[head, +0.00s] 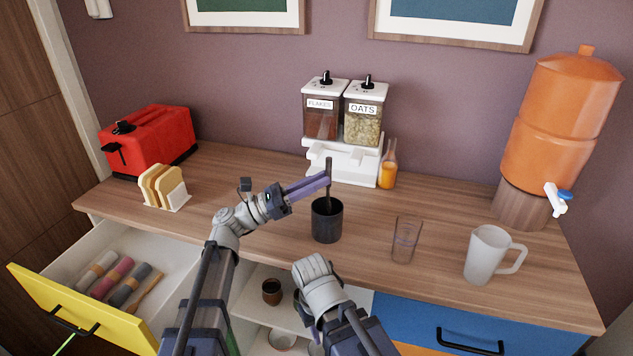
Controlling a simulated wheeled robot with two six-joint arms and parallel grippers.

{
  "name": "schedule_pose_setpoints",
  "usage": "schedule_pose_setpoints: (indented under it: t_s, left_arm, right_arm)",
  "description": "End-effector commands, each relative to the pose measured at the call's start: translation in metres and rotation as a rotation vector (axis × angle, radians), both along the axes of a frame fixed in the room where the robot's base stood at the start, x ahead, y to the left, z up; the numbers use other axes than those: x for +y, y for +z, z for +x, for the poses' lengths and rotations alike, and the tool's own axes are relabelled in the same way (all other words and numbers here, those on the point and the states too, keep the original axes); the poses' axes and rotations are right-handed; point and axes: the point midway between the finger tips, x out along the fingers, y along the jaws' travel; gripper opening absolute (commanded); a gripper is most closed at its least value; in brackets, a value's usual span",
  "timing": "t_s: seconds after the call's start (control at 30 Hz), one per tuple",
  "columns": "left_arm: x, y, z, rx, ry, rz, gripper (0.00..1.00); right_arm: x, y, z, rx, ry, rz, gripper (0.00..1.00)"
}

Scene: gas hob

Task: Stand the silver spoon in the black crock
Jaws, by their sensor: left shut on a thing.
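The black crock (327,224) stands upright on the wooden counter, near its middle. My left gripper (324,181) is above the crock's mouth, with its purple-grey fingers shut on a thin upright spoon. The spoon (329,165) looks dark grey in this light. Its top sticks up above the fingers, and its lower part reaches down to the crock's opening. I cannot tell whether it touches the crock's bottom. My right arm shows at the lower middle, below the counter front, but its gripper is not visible.
A clear glass (406,239) and a frosted pitcher (490,255) stand right of the crock. A cereal dispenser (343,160) and juice bottle (388,168) are behind. A toast rack (165,188) and red toaster (150,142) are left. A yellow-fronted drawer (75,315) is open.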

Motion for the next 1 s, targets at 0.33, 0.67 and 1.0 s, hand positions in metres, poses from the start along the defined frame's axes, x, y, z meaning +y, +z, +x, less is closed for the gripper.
schedule_pose_setpoints:
  t_s: [0.33, 0.67, 1.0]
  left_arm:
    - [0.0, -0.029, 0.0, 0.0, 0.0, 0.0, 0.0]
    - [0.0, -0.033, 0.0, 0.0, 0.0, 0.0, 0.0]
    - [0.0, -0.033, 0.0, 0.0, 0.0, 0.0, 0.42]
  right_arm:
    - [0.0, -0.029, 0.0, 0.0, 0.0, 0.0, 0.27]
    - [0.0, -0.033, 0.0, 0.0, 0.0, 0.0, 0.27]
    - [0.0, -0.033, 0.0, 0.0, 0.0, 0.0, 0.27]
